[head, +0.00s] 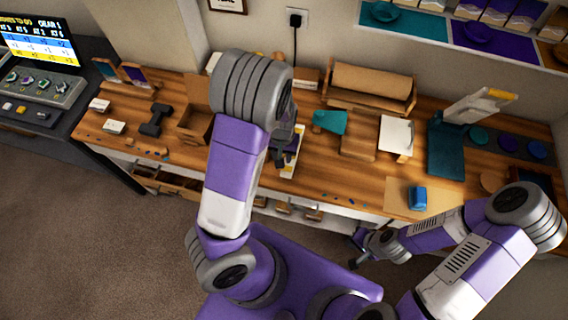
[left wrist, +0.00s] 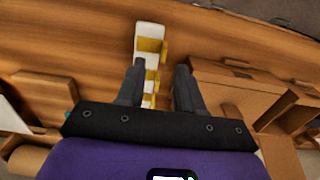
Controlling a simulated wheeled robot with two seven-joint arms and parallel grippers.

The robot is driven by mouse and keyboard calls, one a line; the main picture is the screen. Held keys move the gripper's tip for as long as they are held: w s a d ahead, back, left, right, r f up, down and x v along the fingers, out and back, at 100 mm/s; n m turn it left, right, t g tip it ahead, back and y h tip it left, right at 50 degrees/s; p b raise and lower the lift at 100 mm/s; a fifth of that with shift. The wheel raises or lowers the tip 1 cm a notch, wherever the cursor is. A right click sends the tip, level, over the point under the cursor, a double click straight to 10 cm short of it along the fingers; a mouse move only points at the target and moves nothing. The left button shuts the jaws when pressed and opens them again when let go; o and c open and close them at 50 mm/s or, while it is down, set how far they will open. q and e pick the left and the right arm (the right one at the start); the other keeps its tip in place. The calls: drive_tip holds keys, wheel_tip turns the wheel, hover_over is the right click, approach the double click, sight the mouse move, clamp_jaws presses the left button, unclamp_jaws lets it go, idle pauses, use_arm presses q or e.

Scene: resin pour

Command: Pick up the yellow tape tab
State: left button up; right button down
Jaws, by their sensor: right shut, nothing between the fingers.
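A white strip (left wrist: 148,30) with several yellow tape tabs (left wrist: 151,45) lies on the wooden table in the left wrist view. The strip also shows in the head view (head: 291,162), partly hidden by my left arm. My left gripper (left wrist: 158,76) is open above the strip, its two dark fingers on either side of it with visible gaps. One yellow tab shows just beyond the fingertips, others between the fingers. My right gripper (head: 361,249) is shut and empty, low in front of the table, away from the strip.
A cardboard box (head: 193,127) stands beside the left gripper; in the left wrist view it (left wrist: 232,76) is close to the right finger. A dark dumbbell-shaped object (head: 155,119), a teal piece (head: 329,121), a teal scale-like stand (head: 446,150) and a blue object (head: 418,197) are on the table (head: 360,180).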

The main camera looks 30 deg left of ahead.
sight(286, 166)
use_arm(q)
drive_tip(key=f, duration=0.3)
drive_tip(key=f+b, duration=0.1)
drive_tip(key=shift+s+a+f, duration=0.1)
drive_tip(key=shift+a+f, duration=0.15)
drive_tip(key=shift+f, duration=0.15)
clamp_jaws()
